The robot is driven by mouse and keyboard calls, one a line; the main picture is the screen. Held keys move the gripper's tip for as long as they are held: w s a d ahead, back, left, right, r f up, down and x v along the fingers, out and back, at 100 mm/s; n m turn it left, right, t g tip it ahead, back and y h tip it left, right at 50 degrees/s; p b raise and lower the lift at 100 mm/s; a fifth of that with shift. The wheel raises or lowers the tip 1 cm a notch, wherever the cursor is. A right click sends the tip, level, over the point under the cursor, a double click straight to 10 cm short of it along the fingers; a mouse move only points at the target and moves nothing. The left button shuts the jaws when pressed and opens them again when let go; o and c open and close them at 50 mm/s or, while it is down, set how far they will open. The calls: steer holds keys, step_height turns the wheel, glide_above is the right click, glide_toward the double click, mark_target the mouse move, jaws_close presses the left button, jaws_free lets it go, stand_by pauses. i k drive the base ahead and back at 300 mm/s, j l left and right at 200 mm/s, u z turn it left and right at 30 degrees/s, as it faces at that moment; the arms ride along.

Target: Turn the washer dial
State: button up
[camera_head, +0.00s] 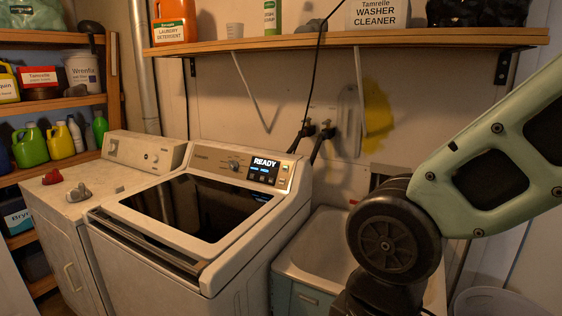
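The washer (205,268) is a white top-loader with a dark glass lid, left of centre in the head view. Its tilted rear panel carries the dial (234,165), a small round knob left of the lit display (264,171), which reads "READY". Nothing covers the dial. My arm comes in from the right, in front of the sink, well apart from the washer. My gripper is not in view; only arm links show.
A utility sink (318,246) stands right of the washer, partly hidden by my arm. A shelf (345,39) with detergent containers runs above. A dryer-like machine (68,205) with small items on top stands left. A dark cable hangs behind the washer panel.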

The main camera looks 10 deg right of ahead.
mark_target(234, 165)
steer(key=i+j+z, duration=0.1)
steer(key=j+z, duration=0.15)
steer(key=z, duration=0.2)
steer(key=i+j+z, duration=0.1)
steer(key=j+z, duration=0.15)
steer(key=z, duration=0.2)
steer(key=j+z, duration=0.25)
steer(key=z, duration=0.2)
steer(key=j, duration=5.2)
